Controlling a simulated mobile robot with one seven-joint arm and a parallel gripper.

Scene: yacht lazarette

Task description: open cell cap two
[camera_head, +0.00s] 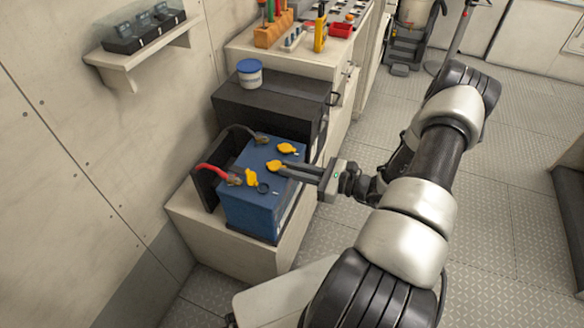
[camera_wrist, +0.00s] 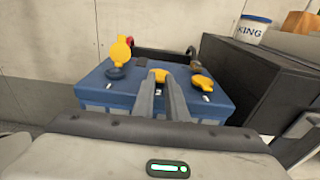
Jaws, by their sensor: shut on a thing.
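A blue battery (camera_head: 252,208) has yellow flip caps on top. The cap at the near end (camera_head: 251,178) stands raised beside its dark round opening (camera_head: 263,188); it shows upright at the left in the wrist view (camera_wrist: 122,49). The middle cap, cell cap two (camera_head: 275,166), lies low by a "2" label, seen in the wrist view (camera_wrist: 158,75). My gripper (camera_head: 284,168) reaches in from the right and is shut on it; its fingers hide part of the cap. The far cap (camera_head: 287,148) lies down flat, at the right in the wrist view (camera_wrist: 203,82).
A red cable (camera_head: 212,170) and a black cable (camera_head: 240,130) end in clamps on the battery's wall side. A dark box (camera_head: 268,108) with a white tub (camera_head: 249,73) stands behind. The pale ledge (camera_head: 240,257) holds the battery.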

